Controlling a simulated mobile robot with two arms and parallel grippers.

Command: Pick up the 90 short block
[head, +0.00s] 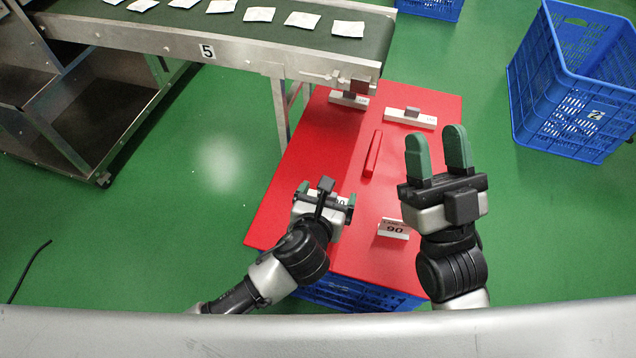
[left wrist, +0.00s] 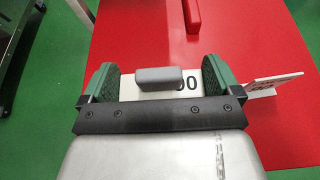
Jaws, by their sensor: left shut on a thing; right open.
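My left gripper (head: 327,194) is low over the near left part of the red table top. It is shut on a white block with a grey handle (left wrist: 159,79), which lies between the green fingers in the left wrist view. Black print ending in 0 shows on the block; the first part is hidden by the handle, so I cannot fully read it. A small white card reading 90 (head: 393,229) stands to the right of this gripper. My right gripper (head: 436,145) is open and empty, above the table's right side.
A red bar (head: 372,154) lies mid-table. Two other white blocks with dark handles, one left (head: 346,99) and one right (head: 410,119), lie at the far end. A conveyor (head: 220,45) with white packets crosses behind. A blue crate (head: 575,85) stands right.

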